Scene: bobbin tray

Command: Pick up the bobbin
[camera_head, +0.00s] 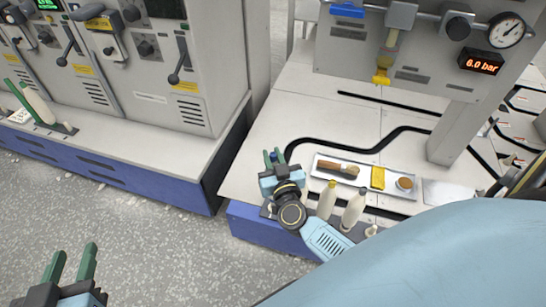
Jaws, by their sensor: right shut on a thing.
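My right gripper (274,157) is over the left front part of the pale worktop, its green fingers close together. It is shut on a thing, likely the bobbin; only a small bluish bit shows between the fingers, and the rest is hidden. Two cream bobbins stand upright to the right of the gripper, beside my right forearm: one bobbin (327,200) has a yellow top, and another bobbin (353,210) stands close by. My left gripper (73,264) is at the lower left, open and empty above the floor, far from the worktop.
A shallow white tray (320,172) behind the bobbins holds a brown-handled tool (335,167), a yellow item (377,178) and a round tan item (404,184). A gauge panel (420,60) overhangs the worktop (300,105). A grey machine (150,60) with levers stands at left.

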